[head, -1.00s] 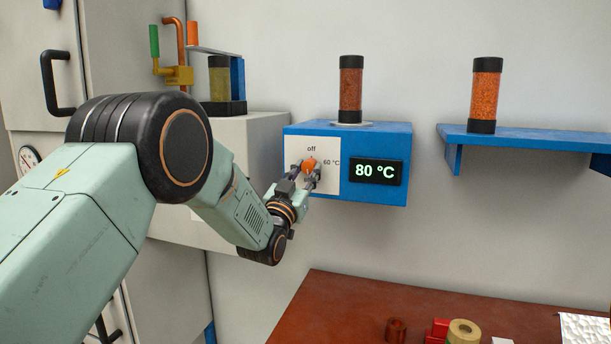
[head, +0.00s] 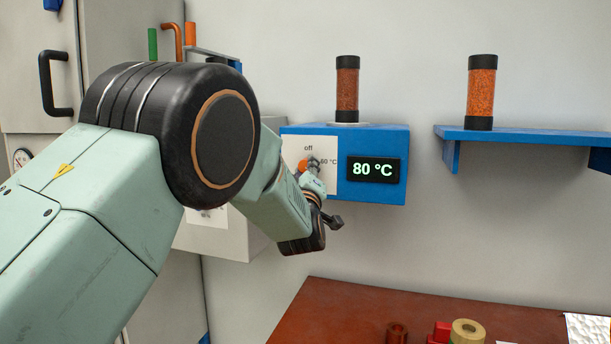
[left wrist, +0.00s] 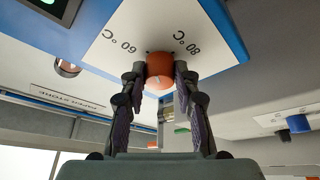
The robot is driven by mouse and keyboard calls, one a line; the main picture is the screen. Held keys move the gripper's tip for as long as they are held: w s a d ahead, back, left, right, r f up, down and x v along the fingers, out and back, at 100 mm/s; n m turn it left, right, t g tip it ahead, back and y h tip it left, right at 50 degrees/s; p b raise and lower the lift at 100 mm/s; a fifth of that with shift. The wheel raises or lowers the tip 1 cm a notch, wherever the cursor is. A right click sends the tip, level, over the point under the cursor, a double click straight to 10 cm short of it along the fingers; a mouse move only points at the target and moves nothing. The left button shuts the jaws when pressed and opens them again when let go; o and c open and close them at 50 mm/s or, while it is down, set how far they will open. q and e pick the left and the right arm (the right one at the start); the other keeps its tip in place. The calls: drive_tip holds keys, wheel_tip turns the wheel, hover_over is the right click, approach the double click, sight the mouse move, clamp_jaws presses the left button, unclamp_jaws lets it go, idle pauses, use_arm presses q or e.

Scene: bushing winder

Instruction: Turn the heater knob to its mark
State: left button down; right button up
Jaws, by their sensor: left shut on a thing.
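The orange heater knob (head: 302,166) sits on the white dial plate (head: 322,147) of the blue heater box (head: 372,139). The plate shows "off" and "60 °C" in the head view. My left gripper (head: 311,167) is at the knob and partly covers it. In the left wrist view, its two fingers (left wrist: 160,75) are shut on opposite sides of the knob (left wrist: 160,66), with "60 °C" and "80 °C" printed upside down beyond it. The black display (head: 373,170) reads 80 °C. I cannot tell exactly where the knob points. My right gripper is not in view.
A dark orange-filled cylinder (head: 347,88) stands on the heater box. Another (head: 482,92) stands on a blue wall shelf (head: 522,134) to the right. A grey box (head: 218,240) is behind my left arm. The red-brown table (head: 345,312) below holds small parts.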

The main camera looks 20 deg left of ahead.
use_arm(q)
drive_tip(key=n+g, duration=0.2)
drive_tip(key=n, duration=0.4)
drive_tip(key=n+g+h+p, duration=0.1)
drive_tip(key=n+g, duration=0.1)
drive_tip(key=n, duration=0.3)
drive_tip(key=r+n+g, duration=0.1)
drive_tip(key=n+g, duration=0.1)
drive_tip(key=n, duration=0.4)
drive_tip(key=shift+n+g, duration=0.3)
drive_tip(key=n+h+p, duration=0.1)
drive_tip(key=n+h, duration=0.1)
drive_tip(key=shift+a+n+g, duration=0.15)
drive_tip(key=shift+n+g, duration=0.15)
drive_tip(key=shift+n, duration=0.1)
drive_tip(key=shift+f+n+h, duration=0.1)
drive_tip(key=shift+n+h, duration=0.4)
drive_tip(key=shift+n, duration=0.1)
